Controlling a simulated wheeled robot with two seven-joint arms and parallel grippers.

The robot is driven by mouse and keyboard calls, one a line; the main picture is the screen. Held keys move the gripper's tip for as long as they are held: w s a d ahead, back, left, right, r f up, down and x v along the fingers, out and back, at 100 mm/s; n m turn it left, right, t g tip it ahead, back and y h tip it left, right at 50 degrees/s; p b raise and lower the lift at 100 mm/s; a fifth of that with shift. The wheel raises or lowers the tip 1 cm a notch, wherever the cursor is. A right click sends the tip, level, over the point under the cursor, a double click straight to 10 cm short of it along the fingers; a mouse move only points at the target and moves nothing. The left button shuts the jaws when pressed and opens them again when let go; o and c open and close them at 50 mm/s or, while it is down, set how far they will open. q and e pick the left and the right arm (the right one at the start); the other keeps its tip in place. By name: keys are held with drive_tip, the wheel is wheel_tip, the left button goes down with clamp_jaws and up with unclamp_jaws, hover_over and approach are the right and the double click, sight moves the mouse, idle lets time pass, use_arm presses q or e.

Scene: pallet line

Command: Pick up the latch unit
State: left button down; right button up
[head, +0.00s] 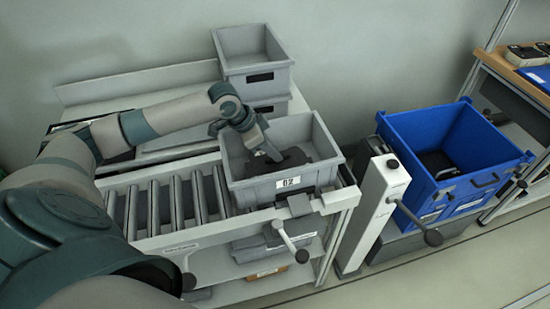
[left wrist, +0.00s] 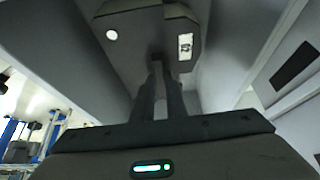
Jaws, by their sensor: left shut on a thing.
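My left gripper (head: 272,156) reaches down into the grey bin (head: 267,190) labelled 62, at the end of the roller conveyor. In the left wrist view, its two fingers (left wrist: 160,82) are shut on a dark grey block with a white round spot and a small white label, which I take as the latch unit (left wrist: 145,35). In the head view the dark latch unit (head: 294,158) shows inside the bin, partly hidden by the fingers. I cannot tell whether it touches the bin floor. My right gripper is not in view.
Stacked grey bins (head: 253,68) stand behind the labelled bin. A blue crate (head: 440,185) holding dark items stands to the right, past a pale post (head: 383,205) with a lever. The bin's walls surround my gripper closely. Rollers (head: 170,205) to the left are bare.

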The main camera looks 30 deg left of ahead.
use_arm(q)
drive_tip(key=shift+r, duration=0.6)
wheel_tip(320, 180, up, 9)
drive_tip(key=b, duration=0.1)
drive_tip(key=shift+f+b, duration=0.15)
drive_tip(key=shift+b, duration=0.25)
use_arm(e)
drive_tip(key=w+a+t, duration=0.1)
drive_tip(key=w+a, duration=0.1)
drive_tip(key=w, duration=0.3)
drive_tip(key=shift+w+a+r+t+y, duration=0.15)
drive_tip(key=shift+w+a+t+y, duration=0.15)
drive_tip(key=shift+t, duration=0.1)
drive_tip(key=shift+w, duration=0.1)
